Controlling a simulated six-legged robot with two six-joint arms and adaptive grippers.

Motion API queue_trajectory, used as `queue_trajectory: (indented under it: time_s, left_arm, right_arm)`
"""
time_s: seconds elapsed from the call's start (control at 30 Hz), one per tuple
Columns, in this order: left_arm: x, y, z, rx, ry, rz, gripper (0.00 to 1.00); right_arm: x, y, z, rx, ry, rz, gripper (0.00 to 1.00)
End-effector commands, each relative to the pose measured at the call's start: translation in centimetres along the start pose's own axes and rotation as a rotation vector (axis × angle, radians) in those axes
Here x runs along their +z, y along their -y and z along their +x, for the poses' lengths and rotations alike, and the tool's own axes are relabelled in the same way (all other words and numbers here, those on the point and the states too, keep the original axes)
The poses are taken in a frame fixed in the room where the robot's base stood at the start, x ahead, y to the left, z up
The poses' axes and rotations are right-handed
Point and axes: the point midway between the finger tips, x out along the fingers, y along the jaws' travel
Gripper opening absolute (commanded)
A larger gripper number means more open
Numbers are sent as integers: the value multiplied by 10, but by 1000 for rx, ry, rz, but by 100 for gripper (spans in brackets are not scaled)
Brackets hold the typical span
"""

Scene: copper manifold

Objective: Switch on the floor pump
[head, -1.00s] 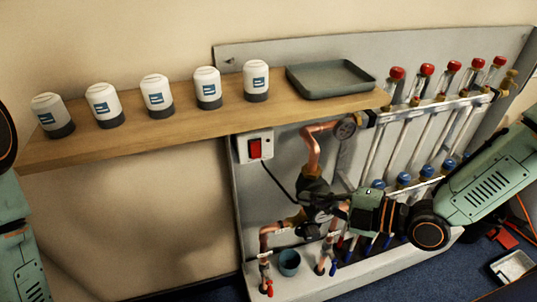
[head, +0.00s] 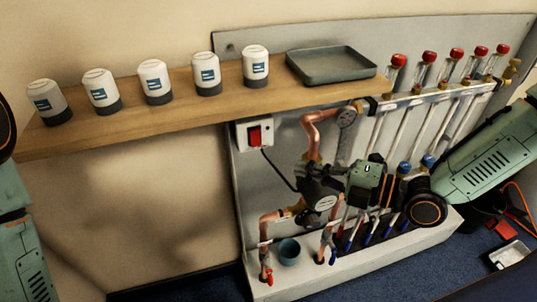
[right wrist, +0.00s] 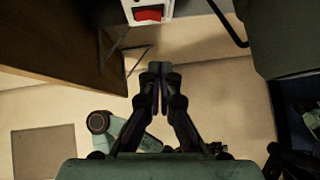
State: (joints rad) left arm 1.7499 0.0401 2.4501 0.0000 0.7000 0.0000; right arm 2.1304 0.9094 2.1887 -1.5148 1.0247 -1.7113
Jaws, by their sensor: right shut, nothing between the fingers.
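A red rocker switch (head: 254,134) sits in a white box on the grey back panel, just below the wooden shelf. Its position, on or off, is too small to tell. A dark cable runs from the box down to the dark pump (head: 322,190) on the copper pipes. My right arm comes in from the right, with its wrist just right of the pump; its fingers are hard to make out there. In the right wrist view my right gripper (right wrist: 160,75) is shut and empty. The red switch (right wrist: 148,14) shows beyond the fingertips at the top edge, apart from them. My left gripper is out of view.
The wooden shelf (head: 180,112) overhangs the left side, bearing several white jars and a grey tray (head: 331,66). Glass-topped flow tubes with red caps (head: 428,57) stand at right. The wall left of the panel is bare.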

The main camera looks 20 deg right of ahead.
Motion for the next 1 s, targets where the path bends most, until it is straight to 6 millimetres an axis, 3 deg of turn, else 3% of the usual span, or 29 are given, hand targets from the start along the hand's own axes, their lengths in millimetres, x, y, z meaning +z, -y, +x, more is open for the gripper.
queue_trajectory:
  time_s: [0.3,0.87,1.0]
  left_arm:
    - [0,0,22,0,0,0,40]
    - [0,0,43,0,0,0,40]
    - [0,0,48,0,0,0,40]
  right_arm:
    - [-1,3,30,-2,-4,-4,0]
    - [0,2,80,-2,-3,-4,0]
    - [17,2,95,0,0,-5,0]
